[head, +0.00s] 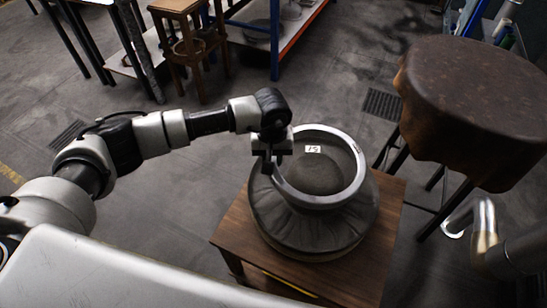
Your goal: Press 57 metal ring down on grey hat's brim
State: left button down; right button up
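The grey hat (272,222) sits on a round base on a small wooden table, its draped sides spread wide around the crown. The metal ring (347,192) is a pale, smooth hoop around the upper part of the hat. The crown shows through its opening, with a small white number label at the far side. My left gripper (268,166) is at the ring's left edge, its fingers pointing down, and appears shut on that edge. The fingertips are partly hidden. Whether the ring's underside touches the brim cannot be told. My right gripper is not in view.
The wooden table (225,234) has bare corners around the hat. A large brown rounded block (480,100) on dark legs stands close at the right. A wooden stool (186,45) and shelves stand behind; floor at left is clear.

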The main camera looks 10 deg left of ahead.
pick_arm(q)
jog(key=shift+w+d+r, duration=0.1)
jog(key=shift+w+d, duration=0.15)
jog(key=shift+w, duration=0.15)
jog(key=shift+f+b, duration=1.9)
jog(key=shift+f, duration=2)
notch_tip(320, 180, down, 4)
jog(key=b, duration=0.4)
jog(key=shift+a+r, duration=0.1)
jog(key=shift+r, duration=0.15)
jog(key=shift+f+b, duration=0.25)
jog(key=shift+b, duration=0.05)
jog(key=shift+s+f, duration=0.15)
jog(key=shift+s, duration=0.1)
dwell(2.2)
